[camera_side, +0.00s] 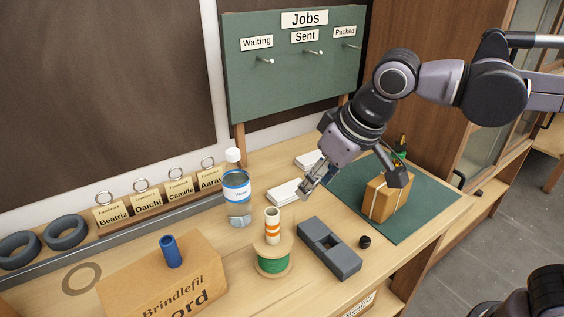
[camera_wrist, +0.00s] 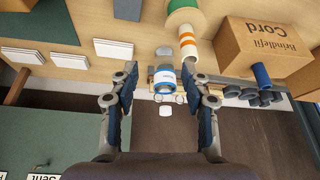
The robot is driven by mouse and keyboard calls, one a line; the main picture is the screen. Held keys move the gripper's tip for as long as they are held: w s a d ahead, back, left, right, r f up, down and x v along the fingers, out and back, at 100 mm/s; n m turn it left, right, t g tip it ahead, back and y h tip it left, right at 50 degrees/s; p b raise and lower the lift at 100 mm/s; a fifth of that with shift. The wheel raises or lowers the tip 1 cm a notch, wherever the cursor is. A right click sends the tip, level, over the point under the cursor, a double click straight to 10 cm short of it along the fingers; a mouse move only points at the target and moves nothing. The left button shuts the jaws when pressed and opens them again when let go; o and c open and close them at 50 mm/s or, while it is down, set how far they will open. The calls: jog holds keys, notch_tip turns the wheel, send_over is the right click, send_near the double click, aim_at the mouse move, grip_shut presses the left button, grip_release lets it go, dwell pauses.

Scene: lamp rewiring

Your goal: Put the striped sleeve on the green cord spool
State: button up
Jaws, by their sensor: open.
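The striped sleeve (camera_side: 272,228), white with orange bands, stands upright on top of the green cord spool (camera_side: 274,266), over its middle.
A clear bottle (camera_side: 238,207) stands behind the spool. A cardboard cord box (camera_side: 150,280) with a blue tube (camera_side: 170,251) is at the left. A grey block (camera_side: 330,250) and small black cap (camera_side: 365,242) lie right. A tied parcel (camera_side: 385,203) sits on the green mat (camera_side: 425,212).

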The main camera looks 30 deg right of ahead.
jog(key=s+d+f+m+t, duration=0.1)
jog(key=s+d+f, duration=0.2)
jog(key=d, duration=0.5)
jog(key=s+d+f+m+t+h, duration=0.1)
jog(key=s+d+f, duration=0.2)
jog(key=d+f, duration=0.3)
jog(key=d, duration=0.2)
jog(key=shift+d, duration=0.3)
jog(key=shift+w, duration=0.1)
